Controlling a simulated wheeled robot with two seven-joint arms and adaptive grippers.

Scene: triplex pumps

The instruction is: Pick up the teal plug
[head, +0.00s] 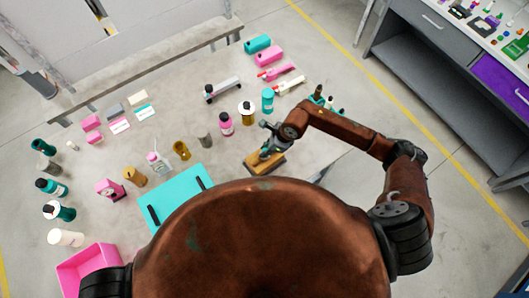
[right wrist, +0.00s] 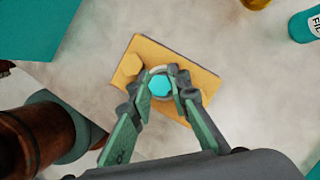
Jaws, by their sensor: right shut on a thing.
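The teal plug (right wrist: 160,85) shows as a small teal top near the middle of the right wrist view. It is at the yellow-tan board (right wrist: 199,77), and a grey ring shows around it. My right gripper (right wrist: 161,93) has its two fingers on either side of the plug and is shut on it. In the head view my right gripper (head: 267,153) is over the same board (head: 252,167), and the plug is too small to make out there. I cannot tell whether the plug is still seated or lifted. My left gripper is not in view.
A yellow hexagonal peg (right wrist: 132,64) stands on the board beside the plug. A teal mat (head: 180,197) lies to the left, with a pink bin (head: 88,268) beyond it. Several bottles stand around, including a pink bottle (head: 226,124) and a teal bottle (head: 268,100) near my gripper.

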